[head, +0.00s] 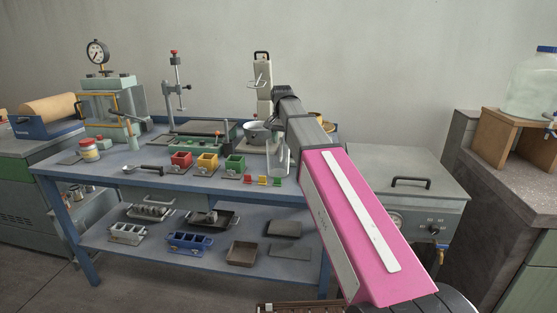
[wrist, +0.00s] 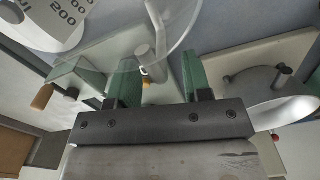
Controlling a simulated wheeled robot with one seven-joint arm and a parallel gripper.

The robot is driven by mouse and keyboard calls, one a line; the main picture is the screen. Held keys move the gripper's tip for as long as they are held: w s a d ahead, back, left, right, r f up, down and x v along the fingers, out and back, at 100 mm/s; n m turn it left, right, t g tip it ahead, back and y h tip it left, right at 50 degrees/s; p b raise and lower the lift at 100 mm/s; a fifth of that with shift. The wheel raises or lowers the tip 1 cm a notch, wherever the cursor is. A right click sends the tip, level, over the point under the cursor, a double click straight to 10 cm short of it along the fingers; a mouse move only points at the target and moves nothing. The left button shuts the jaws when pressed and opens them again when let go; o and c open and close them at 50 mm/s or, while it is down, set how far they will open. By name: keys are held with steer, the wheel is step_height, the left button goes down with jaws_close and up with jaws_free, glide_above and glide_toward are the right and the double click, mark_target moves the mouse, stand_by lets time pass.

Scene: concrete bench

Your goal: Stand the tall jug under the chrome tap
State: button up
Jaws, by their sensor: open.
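A clear vessel (head: 280,158), which looks like the tall jug, stands at the bench's right part, partly hidden by my arm. In the wrist view, a clear curved rim (wrist: 110,60) lies just beyond my fingers; I cannot tell if it is the same vessel. My gripper (wrist: 145,70) is open, its green fingers apart, with no held object visible; in the head view my arm hides it. A pale bent rod (wrist: 157,30) shows beyond the fingers; I cannot tell whether it is the chrome tap. I cannot pick out the tap surely in the head view.
A metal pot (head: 255,131) stands near the vessel, and a cream upright device (head: 264,78) behind. Red (head: 181,161), yellow (head: 207,162) and green (head: 234,163) moulds sit to the left.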

step_height(320, 180, down, 3)
steer(key=shift+r, duration=0.2)
jaws_close()
steer(key=shift+r, duration=0.1)
